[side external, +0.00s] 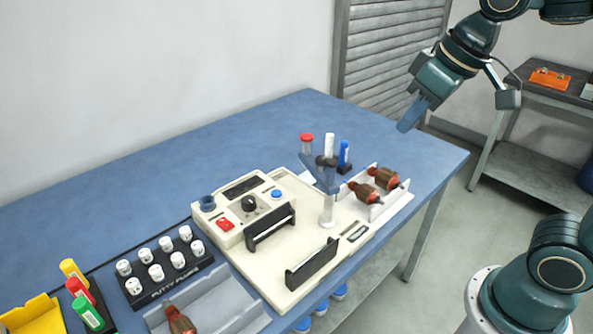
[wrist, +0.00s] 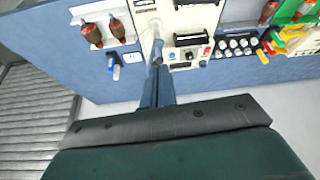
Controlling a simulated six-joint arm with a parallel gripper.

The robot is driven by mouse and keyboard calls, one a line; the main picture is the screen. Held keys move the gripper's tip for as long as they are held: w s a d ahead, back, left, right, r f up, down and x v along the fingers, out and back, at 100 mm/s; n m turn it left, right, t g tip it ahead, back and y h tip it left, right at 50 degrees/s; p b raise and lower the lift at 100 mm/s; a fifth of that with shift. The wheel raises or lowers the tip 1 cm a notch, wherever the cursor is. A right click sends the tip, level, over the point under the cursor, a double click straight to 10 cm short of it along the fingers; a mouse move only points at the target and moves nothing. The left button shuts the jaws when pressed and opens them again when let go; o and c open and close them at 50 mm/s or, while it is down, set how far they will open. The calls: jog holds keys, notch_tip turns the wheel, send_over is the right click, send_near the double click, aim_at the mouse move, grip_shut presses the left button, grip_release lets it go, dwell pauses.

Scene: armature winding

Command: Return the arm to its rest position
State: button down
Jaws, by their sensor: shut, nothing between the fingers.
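My gripper (side external: 411,115) is raised in the air above the back right end of the blue table (side external: 120,178) in the side external view. Its blue-grey fingers point down and to the left. They are together and empty, apart from everything on the table. In the wrist view, the gripper (wrist: 157,50) reaches up from the bottom, with the table seen beyond it.
A cream winding machine (side external: 256,250) stands mid-table, with two armatures (side external: 365,193) in a white holder at its right. A rack of white pots (side external: 160,272) and a grey tray (side external: 228,300) are in front. The table's back left is clear.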

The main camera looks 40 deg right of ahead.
jog(key=s+d+f+m, duration=0.1)
jog(key=s+d+f, duration=0.1)
jog(key=s, duration=0.7)
jog(key=shift+f+t, duration=0.4)
jog(key=shift+f, duration=0.25)
jog(key=shift+d, duration=0.1)
